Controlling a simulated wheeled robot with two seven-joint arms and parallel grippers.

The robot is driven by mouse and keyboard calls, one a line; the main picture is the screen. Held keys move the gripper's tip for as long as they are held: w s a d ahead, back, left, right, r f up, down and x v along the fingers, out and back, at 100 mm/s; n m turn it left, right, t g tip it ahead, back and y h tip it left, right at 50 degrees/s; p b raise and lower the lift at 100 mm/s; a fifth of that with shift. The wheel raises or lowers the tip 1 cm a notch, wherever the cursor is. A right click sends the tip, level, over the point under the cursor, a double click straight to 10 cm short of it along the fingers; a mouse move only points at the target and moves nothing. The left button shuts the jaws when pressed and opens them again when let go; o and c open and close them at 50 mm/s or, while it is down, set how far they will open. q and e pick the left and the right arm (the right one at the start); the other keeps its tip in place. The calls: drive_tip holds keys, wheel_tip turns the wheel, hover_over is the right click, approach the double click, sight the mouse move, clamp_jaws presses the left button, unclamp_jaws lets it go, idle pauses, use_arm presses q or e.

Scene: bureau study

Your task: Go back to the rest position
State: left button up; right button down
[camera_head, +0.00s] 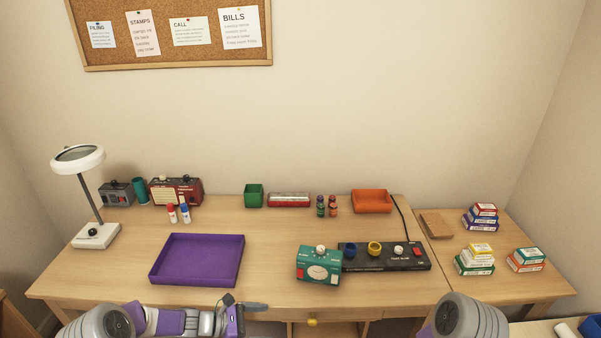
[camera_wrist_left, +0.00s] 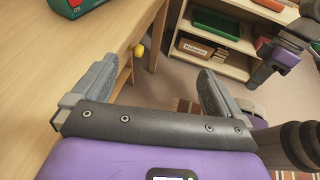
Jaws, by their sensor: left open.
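My left gripper (camera_head: 254,307) is at the front edge of the desk (camera_head: 120,262), below the purple tray (camera_head: 197,258) in the head view. In the left wrist view its two fingers (camera_wrist_left: 157,88) stand wide apart with nothing between them. Beyond them are the desk's front edge, a yellow drawer knob (camera_wrist_left: 139,50) and the floor. My right arm shows only as a grey rounded link (camera_head: 468,318) at the bottom right of the head view. My right gripper does not show in the head view; a dark and purple part of mine at the right of the left wrist view is unclear.
A green meter box (camera_head: 319,265) and a black power strip (camera_head: 385,257) stand right of the tray. A white lamp (camera_head: 95,235) stands at left. Small boxes (camera_head: 474,262) are stacked at right. A low shelf (camera_wrist_left: 222,43) stands beyond the gripper.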

use_arm(q)
drive_tip(key=s+f+m+g+y, duration=0.1)
drive_tip(key=s+f+m+y, duration=0.3)
drive_tip(key=s+f+m, duration=0.3)
drive_tip(key=s+d+f+m+g+y, duration=0.1)
drive_tip(key=s+f+m+y, duration=0.4)
drive_tip(key=s, duration=1.1)
drive_tip(key=shift+d+f+m+g, duration=0.4)
drive_tip(key=shift+f+m, duration=1.05)
drive_tip(key=shift+m, duration=1.55)
drive_tip(key=shift+a, duration=0.1)
